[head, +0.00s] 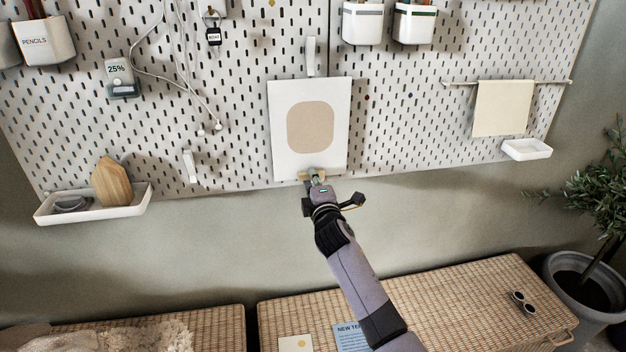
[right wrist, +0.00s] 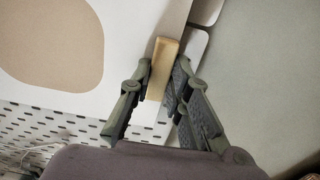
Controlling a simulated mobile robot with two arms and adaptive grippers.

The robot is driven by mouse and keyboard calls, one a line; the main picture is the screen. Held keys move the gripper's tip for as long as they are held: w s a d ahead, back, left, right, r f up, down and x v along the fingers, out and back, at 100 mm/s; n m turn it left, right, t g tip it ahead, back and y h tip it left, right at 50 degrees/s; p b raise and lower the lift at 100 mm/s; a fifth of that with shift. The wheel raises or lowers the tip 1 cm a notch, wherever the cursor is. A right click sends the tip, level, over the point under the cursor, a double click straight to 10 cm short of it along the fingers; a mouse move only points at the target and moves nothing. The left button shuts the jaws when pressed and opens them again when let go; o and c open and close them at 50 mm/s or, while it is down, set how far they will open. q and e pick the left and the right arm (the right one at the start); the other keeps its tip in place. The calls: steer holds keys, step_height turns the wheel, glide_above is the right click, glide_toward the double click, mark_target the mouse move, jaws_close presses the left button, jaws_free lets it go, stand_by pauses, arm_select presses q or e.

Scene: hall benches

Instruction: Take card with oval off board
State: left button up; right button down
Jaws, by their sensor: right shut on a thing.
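The card with oval (head: 338,155) is a white sheet with a large beige rounded shape, hanging upright against the pegboard (head: 235,120). A white clip or hook (head: 311,56) is at its top edge. My right gripper (head: 318,178) is at the card's bottom edge. In the right wrist view my right gripper (right wrist: 155,92) is closed around a small wooden piece (right wrist: 163,58) at the card's lower edge. The card (right wrist: 125,35) fills the upper left there. Whether the wooden piece is fixed to the card cannot be told. My left gripper is not in view.
A white tray (head: 128,208) with a wooden house shape is at lower left. White cups (head: 362,24) hang above right, and a cream cloth (head: 503,108) hangs from a rail. Wicker benches (head: 460,300) stand below, a potted plant (head: 590,285) at right. The wall below the board is clear.

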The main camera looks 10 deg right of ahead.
steer(key=shift+s, duration=0.25)
steer(key=shift+s+p, duration=0.85)
steer(key=shift+s, duration=0.25)
steer(key=shift+s, duration=0.15)
steer(key=s+p, duration=0.4)
steer(key=s, duration=0.5)
stand_by(0.4)
